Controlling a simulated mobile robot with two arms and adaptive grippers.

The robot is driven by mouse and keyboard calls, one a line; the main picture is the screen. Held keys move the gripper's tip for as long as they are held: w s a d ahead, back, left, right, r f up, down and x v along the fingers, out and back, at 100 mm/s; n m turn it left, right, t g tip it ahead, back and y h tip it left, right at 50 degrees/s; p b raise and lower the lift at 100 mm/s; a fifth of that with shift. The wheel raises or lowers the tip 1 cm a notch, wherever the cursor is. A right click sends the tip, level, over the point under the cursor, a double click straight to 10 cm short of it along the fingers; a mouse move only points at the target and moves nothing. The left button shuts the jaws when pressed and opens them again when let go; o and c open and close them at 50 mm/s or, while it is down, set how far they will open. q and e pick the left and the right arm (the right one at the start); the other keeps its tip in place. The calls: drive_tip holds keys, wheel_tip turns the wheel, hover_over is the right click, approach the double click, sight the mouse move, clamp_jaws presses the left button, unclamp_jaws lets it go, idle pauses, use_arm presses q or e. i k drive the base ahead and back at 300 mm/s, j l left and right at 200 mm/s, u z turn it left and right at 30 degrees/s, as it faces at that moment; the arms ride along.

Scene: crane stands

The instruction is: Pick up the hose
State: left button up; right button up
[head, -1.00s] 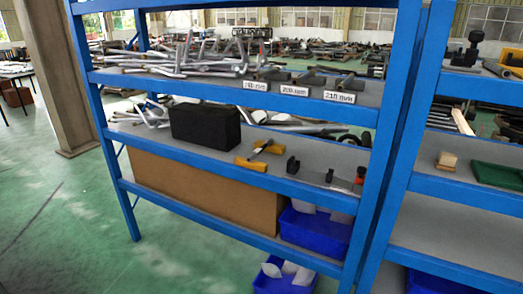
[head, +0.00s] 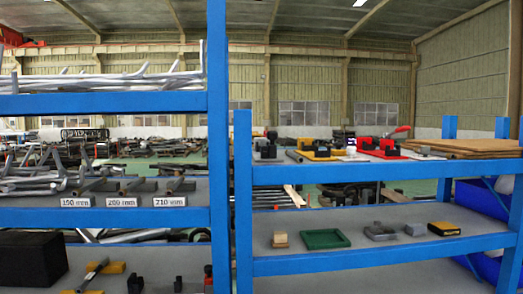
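I cannot make out a hose for certain in the head view. The blue shelving holds many parts, some small and hard to tell apart. The left rack (head: 110,103) carries grey metal tubes (head: 110,82) on its top shelf and more bent tubes beside size labels on the shelf below. The right rack (head: 380,172) carries red, yellow and black clamp-like tools (head: 382,146) on its upper shelf. Neither of my grippers is in view.
On the right rack's lower shelf are a wooden block (head: 280,239), a green tray (head: 325,239), grey metal pieces (head: 380,231) and a yellow-and-black block (head: 444,229). A black box (head: 32,259) sits at lower left. Brown boards (head: 465,147) lie at upper right. Blue posts stand between the racks.

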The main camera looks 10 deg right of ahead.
sight(90, 276)
drive_tip(key=i+l+u, duration=0.3)
drive_tip(key=i, duration=0.3)
drive_tip(key=i+l+u, duration=0.3)
drive_tip(key=i+l, duration=0.25)
